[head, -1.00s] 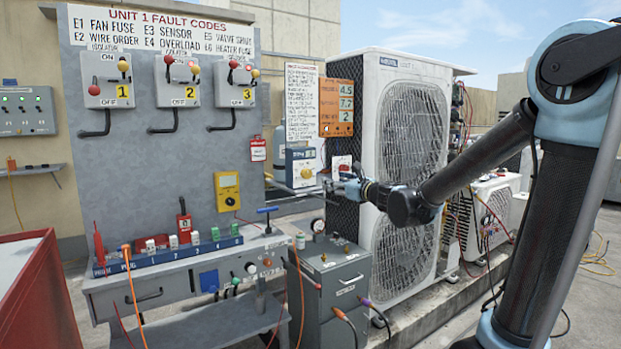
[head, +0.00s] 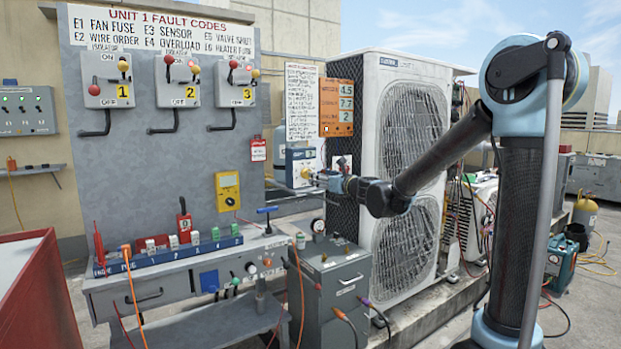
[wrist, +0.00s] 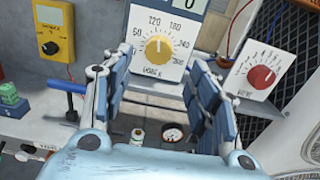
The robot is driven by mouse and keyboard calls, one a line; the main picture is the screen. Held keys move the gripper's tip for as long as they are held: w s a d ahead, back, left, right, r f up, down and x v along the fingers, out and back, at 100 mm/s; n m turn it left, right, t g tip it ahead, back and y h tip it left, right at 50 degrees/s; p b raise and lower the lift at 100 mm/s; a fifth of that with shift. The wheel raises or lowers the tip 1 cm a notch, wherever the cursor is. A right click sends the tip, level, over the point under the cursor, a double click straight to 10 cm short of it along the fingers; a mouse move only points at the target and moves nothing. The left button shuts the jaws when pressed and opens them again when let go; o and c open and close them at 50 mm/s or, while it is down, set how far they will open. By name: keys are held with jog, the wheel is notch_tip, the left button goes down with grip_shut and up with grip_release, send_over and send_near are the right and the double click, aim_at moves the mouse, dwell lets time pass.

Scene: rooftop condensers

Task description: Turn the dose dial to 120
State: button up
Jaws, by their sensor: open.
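The dose dial is a yellow knob (wrist: 159,48) on a white scale plate in the wrist view, with numbers including 60, 120 and 180 around it. Its thin pointer mark seems to point up near 120, but it is too small to read exactly. In the head view the dial's blue-and-white box (head: 300,155) stands left of the large condenser. My gripper (wrist: 157,68) is open and empty, with one blue-padded finger on each side below the dial. In the head view my gripper (head: 318,178) is close to the knob; contact cannot be told.
A red knob (wrist: 262,76) on a tilted white plate is right of my gripper. A yellow meter (wrist: 53,32) and a blue T-handle (wrist: 67,88) are at left. The white condenser (head: 400,65) stands right of the dial box. A grey cabinet (head: 335,275) stands below.

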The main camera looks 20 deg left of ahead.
aim_at(307, 174)
jog(key=x, duration=0.8)
jog(key=shift+w+a, duration=0.25)
jog(key=c, duration=1.1)
